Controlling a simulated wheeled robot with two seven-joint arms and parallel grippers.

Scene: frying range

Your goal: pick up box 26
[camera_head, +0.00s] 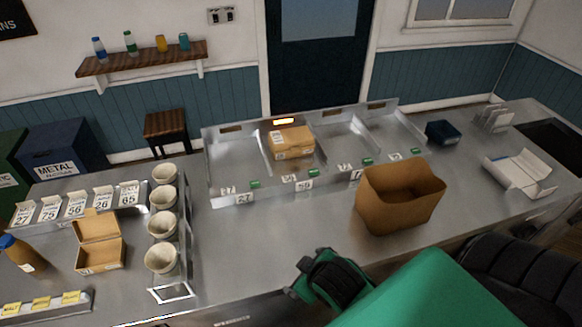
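A closed brown cardboard box (290,142) sits in a compartment of the metal tray rack (232,160) at the back middle, with white labels on its front that are too small to read. An open brown box (98,250) stands with its lid up on the left counter. I cannot tell from their markings which box is 26. A card that seems to read 26 (103,197) stands in the row at the left. My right gripper (312,281) is over the counter's front edge, apart from both boxes; its fingers are unclear. My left gripper is not in view.
A large open brown paper bag (398,197) stands right of centre, between the rack and my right arm. Several pale cups (163,225) line the left counter. An open white carton (520,172) lies at right. The middle counter (270,235) is clear.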

